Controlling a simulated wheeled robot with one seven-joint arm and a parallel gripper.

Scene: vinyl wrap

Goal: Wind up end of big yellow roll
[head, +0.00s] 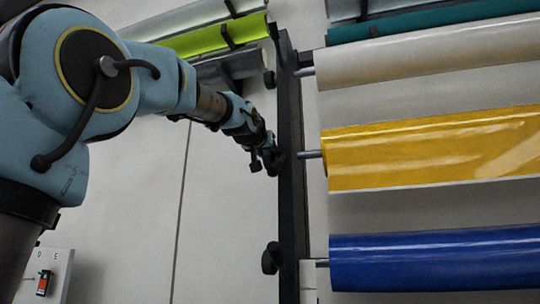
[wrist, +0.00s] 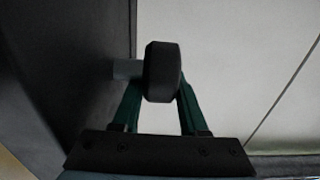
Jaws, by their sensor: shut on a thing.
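The big yellow roll (head: 430,148) hangs on a horizontal rod at the right in the head view, with a pale edge along its underside. Its rod runs left into a dark upright post (head: 291,200). My gripper (head: 268,158) is at the post's left side, level with the yellow roll's rod. In the wrist view my gripper's green fingers (wrist: 160,108) are shut on a black knob (wrist: 163,72) at the end of a short grey shaft. The fingertips are partly hidden by the knob.
A cream roll (head: 430,58) is above the yellow one and a blue roll (head: 440,258) below, with another black knob (head: 270,258) on the post beside the blue roll. Lime and grey rolls are at the upper left.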

